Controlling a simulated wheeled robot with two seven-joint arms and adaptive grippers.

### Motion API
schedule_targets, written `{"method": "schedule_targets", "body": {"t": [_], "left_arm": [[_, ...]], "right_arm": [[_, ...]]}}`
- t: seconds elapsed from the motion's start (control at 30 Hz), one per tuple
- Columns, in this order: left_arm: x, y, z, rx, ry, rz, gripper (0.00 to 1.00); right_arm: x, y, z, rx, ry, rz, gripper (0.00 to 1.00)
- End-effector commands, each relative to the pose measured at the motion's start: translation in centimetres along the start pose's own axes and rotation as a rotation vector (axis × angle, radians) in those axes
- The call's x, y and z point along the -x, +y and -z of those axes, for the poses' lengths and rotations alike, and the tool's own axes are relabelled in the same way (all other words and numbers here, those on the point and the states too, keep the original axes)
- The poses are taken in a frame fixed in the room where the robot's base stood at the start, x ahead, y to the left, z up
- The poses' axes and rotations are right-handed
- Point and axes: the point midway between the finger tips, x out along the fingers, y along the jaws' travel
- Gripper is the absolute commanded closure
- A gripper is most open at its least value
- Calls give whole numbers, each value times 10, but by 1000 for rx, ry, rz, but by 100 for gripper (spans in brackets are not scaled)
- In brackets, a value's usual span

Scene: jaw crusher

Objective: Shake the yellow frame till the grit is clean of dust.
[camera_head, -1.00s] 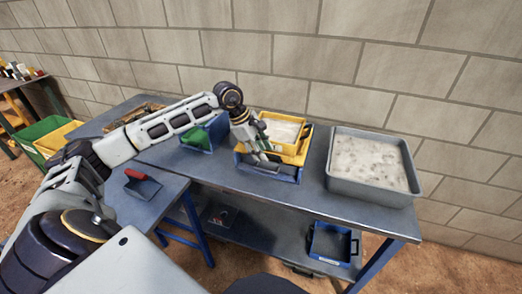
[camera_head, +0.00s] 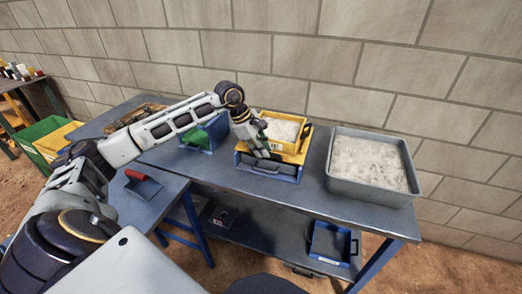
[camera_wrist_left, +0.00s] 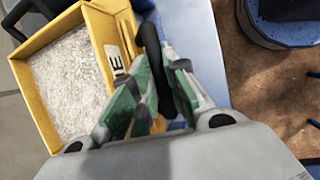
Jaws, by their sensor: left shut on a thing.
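The yellow frame (camera_head: 298,131) sits over a blue tray (camera_head: 268,173) on the workbench and holds pale grey grit (camera_head: 282,130). In the left wrist view the yellow frame (camera_wrist_left: 108,35) is at the left, with the grit (camera_wrist_left: 68,85) inside it. My left gripper (camera_head: 258,152) is at the frame's near left side. In the left wrist view its green-padded fingers (camera_wrist_left: 152,92) are shut on the frame's dark handle (camera_wrist_left: 150,45). The fingers hide part of the handle. My right gripper is not in view.
A grey tub (camera_head: 375,193) of pale material stands to the right on the workbench (camera_head: 225,172). A blue bin (camera_head: 197,137) with a green thing stands at the left. A red-handled scoop (camera_head: 143,184) lies on a lower table. A blue tray (camera_head: 330,242) is on the shelf below.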

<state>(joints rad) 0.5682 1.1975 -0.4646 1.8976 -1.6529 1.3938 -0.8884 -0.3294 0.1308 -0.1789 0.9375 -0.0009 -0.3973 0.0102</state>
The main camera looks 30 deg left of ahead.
Motion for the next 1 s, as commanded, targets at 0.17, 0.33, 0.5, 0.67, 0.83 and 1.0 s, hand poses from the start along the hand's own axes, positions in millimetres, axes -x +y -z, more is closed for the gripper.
{"method": "schedule_targets", "body": {"t": [0.17,0.33,0.5,0.67,0.83,1.0], "left_arm": [[-1,14,1,2,1,-3,100],[-3,17,1,1,2,0,100],[-3,17,2,1,3,0,100],[-3,17,2,1,3,0,73],[-3,17,2,1,2,0,63],[-3,17,1,1,2,0,63]], "right_arm": [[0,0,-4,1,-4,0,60],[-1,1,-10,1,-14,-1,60],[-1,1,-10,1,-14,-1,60],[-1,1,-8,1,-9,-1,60],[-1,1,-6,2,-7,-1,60],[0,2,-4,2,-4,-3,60]]}}
